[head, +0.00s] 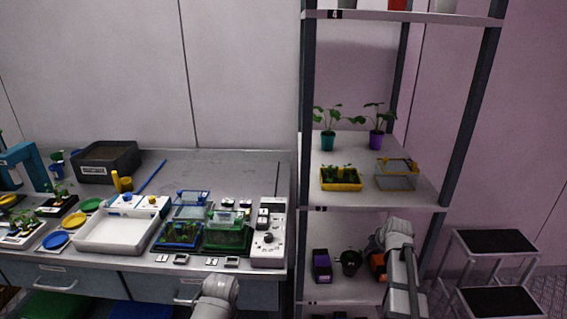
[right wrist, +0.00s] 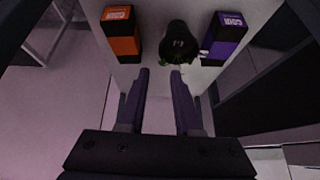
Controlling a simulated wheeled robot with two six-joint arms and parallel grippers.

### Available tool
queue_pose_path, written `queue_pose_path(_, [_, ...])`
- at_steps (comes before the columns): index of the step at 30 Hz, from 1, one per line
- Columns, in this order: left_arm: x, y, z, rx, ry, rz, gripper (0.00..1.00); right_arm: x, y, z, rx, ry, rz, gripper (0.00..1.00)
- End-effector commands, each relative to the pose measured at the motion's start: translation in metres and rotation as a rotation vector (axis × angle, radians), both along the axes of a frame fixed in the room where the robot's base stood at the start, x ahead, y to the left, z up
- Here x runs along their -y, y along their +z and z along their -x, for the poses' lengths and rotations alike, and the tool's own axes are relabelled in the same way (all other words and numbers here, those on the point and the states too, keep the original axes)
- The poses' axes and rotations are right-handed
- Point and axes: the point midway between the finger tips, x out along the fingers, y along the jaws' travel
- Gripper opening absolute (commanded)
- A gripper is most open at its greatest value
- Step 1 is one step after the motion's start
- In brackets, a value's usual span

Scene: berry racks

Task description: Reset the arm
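My right arm (head: 398,262) reaches up in front of the lower shelf in the head view. In the right wrist view my right gripper (right wrist: 160,74) has its two dark fingers apart, with nothing between them. Beyond the fingertips are an orange-and-black box (right wrist: 122,40), a black pot (right wrist: 180,45) and a purple-and-black box (right wrist: 225,38), all apart from the gripper. Part of my left arm (head: 217,298) shows at the bottom of the head view; its gripper does not show.
The rack's middle shelf (head: 350,196) holds two potted seedlings, a yellow tray (head: 341,185) and a clear yellow-rimmed box (head: 396,181). A cluttered workbench (head: 225,165) stands left, with a white tray (head: 108,249). A step stool (head: 493,262) stands right.

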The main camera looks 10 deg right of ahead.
Motion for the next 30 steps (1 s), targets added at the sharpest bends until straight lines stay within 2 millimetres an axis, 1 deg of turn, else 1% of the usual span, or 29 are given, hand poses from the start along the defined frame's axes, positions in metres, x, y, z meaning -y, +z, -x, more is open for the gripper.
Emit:
queue_pose_path(2, [0.0, 0.0, 0.0, 0.0, 0.0, 0.0, 0.0, -0.018, -0.002, 0.004, -0.018, 0.017, -0.008, 0.33])
queue_pose_path(5, [0.0, 0.0, 0.0, 0.0, 0.0, 0.0, 0.0, -0.065, -0.009, 0.017, -0.079, 0.06, -0.027, 0.33])
queue_pose_path(6, [0.0, 0.0, 0.0, 0.0, 0.0, 0.0, 0.0, -0.09, -0.012, 0.026, -0.113, 0.084, -0.037, 0.33])
queue_pose_path(8, [0.0, 0.0, 0.0, 0.0, 0.0, 0.0, 0.0, -0.126, -0.017, 0.042, -0.171, 0.117, -0.046, 0.33])
queue_pose_path(9, [0.0, 0.0, 0.0, 0.0, 0.0, 0.0, 0.0, -0.149, -0.02, 0.053, -0.209, 0.137, -0.051, 0.33])
queue_pose_path(11, [0.0, 0.0, 0.0, 0.0, 0.0, 0.0, 0.0, -0.177, -0.023, 0.07, -0.263, 0.162, -0.053, 0.33])
queue_pose_path(12, [0.0, 0.0, 0.0, 0.0, 0.0, 0.0, 0.0, -0.194, -0.025, 0.082, -0.296, 0.175, -0.053, 0.33])
queue_pose_path(15, [0.0, 0.0, 0.0, 0.0, 0.0, 0.0, 0.0, -0.23, -0.029, 0.111, -0.375, 0.207, -0.046, 0.33])
queue_pose_path(17, [0.0, 0.0, 0.0, 0.0, 0.0, 0.0, 0.0, -0.247, -0.03, 0.128, -0.417, 0.222, -0.037, 0.33])
queue_pose_path(18, [0.0, 0.0, 0.0, 0.0, 0.0, 0.0, 0.0, -0.258, -0.031, 0.14, -0.445, 0.231, -0.032, 0.33])
queue_pose_path(20, [0.0, 0.0, 0.0, 0.0, 0.0, 0.0, 0.0, -0.273, -0.032, 0.157, -0.485, 0.245, -0.019, 0.33])
queue_pose_path(21, [0.0, 0.018, 0.0, 0.0, 0.0, 0.0, 0.0, -0.283, -0.014, 0.158, -0.497, 0.269, -0.006, 0.33])
queue_pose_path(22, [0.0, 0.026, 0.0, 0.0, 0.0, 0.0, 0.0, -0.291, -0.006, 0.16, -0.504, 0.289, 0.004, 0.33])
queue_pose_path(27, [0.0, 0.058, 0.0, 0.0, 0.0, 0.0, 0.0, -0.331, 0.026, 0.178, -0.55, 0.393, 0.065, 0.33])
queue_pose_path(30, [0.0, 0.075, 0.0, 0.0, 0.0, 0.0, 0.0, -0.351, 0.043, 0.191, -0.574, 0.451, 0.102, 0.33])
